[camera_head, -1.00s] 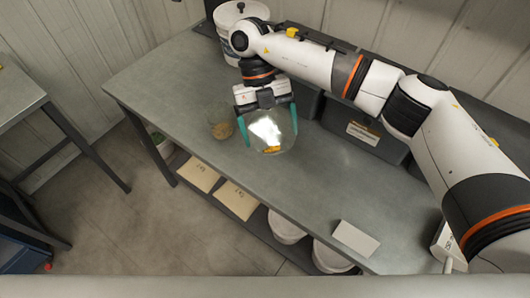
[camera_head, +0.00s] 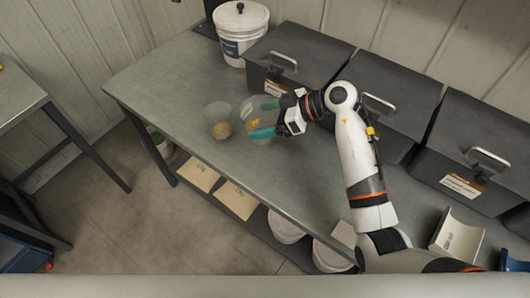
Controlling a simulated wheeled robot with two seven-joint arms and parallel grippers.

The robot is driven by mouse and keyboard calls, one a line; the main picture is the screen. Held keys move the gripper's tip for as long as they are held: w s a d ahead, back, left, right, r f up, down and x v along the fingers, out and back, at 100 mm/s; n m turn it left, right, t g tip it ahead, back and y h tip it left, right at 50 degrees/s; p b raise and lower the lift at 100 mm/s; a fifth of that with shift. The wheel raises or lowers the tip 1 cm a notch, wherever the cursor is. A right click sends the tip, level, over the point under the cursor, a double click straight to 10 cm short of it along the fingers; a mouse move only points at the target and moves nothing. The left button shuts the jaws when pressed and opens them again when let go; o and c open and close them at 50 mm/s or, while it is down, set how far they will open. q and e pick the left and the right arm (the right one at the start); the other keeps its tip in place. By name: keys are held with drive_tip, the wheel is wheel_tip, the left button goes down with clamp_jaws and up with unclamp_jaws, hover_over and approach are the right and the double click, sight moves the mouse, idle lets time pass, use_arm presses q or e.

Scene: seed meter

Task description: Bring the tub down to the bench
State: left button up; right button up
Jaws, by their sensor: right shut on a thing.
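My right gripper (camera_head: 266,119) reaches in from the right, its teal fingers shut on a clear tub (camera_head: 250,108) with a little yellow-orange material low in it. The fingers and gripper hide part of the tub. I cannot tell its exact tilt or whether its base touches the grey bench (camera_head: 185,85). A second clear container (camera_head: 217,110) with tan grains in its bottom stands on the bench just left of the held tub. My left gripper is not in view.
A white lidded bucket (camera_head: 240,35) stands at the back left. Several dark bins with handles (camera_head: 300,48) line the back of the bench. A pale angled holder (camera_head: 458,233) is at the right. The bench's left part is clear.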

drive_tip(key=shift+w+f+m+t, duration=0.15)
drive_tip(key=shift+f+m+t, duration=0.45)
drive_tip(key=shift+m+t, duration=0.3)
wheel_tip(320, 180, down, 6)
drive_tip(key=shift+d+r, duration=0.15)
drive_tip(key=shift+r, duration=0.1)
drive_tip(key=shift+w+f, duration=0.1)
drive_tip(key=shift+f, duration=2.2)
drive_tip(key=shift+f, duration=0.1)
drive_tip(key=o, duration=0.7)
drive_tip(key=v, duration=1.2)
drive_tip(key=shift+s, duration=0.2)
